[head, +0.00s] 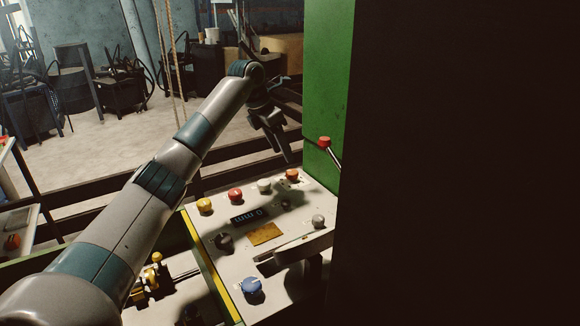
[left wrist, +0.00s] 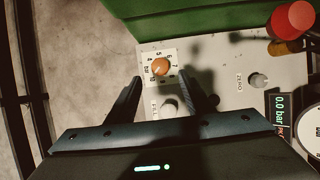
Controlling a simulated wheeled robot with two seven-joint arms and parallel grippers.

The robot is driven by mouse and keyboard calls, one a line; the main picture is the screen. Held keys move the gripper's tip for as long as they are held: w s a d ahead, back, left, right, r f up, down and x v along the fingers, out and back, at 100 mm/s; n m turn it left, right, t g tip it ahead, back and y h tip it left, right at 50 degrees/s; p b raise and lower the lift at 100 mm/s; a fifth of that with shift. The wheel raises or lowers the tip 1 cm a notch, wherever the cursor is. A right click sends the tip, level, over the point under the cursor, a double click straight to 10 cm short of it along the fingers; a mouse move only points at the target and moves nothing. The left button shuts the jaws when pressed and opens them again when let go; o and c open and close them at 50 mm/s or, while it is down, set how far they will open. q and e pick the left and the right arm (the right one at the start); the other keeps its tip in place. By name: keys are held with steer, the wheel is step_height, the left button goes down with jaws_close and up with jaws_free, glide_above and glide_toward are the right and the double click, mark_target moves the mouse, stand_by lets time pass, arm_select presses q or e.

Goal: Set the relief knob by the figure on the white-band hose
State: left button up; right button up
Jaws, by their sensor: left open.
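An orange knob (left wrist: 161,67) sits on a white numbered scale plate with "bar" on it, in the left wrist view. Its pointer setting is too small to read. It also shows at the far edge of the control panel in the head view (head: 292,175). My left gripper (head: 285,155) is above that far edge, open and empty. In the left wrist view its fingers (left wrist: 163,82) point toward the orange knob, with a pale knob (left wrist: 169,107) seen between them. I see no white-band hose. My right gripper is not in view.
The panel (head: 225,265) carries a yellow (head: 204,205), a red (head: 235,195) and a blue knob (head: 252,287). A red-topped lever (head: 324,142) stands close right of my gripper, by the green housing (head: 325,80). A display (left wrist: 281,112) reads 0.0 bar. A dark surface fills the right side.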

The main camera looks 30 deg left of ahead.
mark_target(292, 171)
arm_select(q)
steer(key=p+x, duration=0.1)
steer(key=x, duration=0.7)
steer(key=c, duration=1)
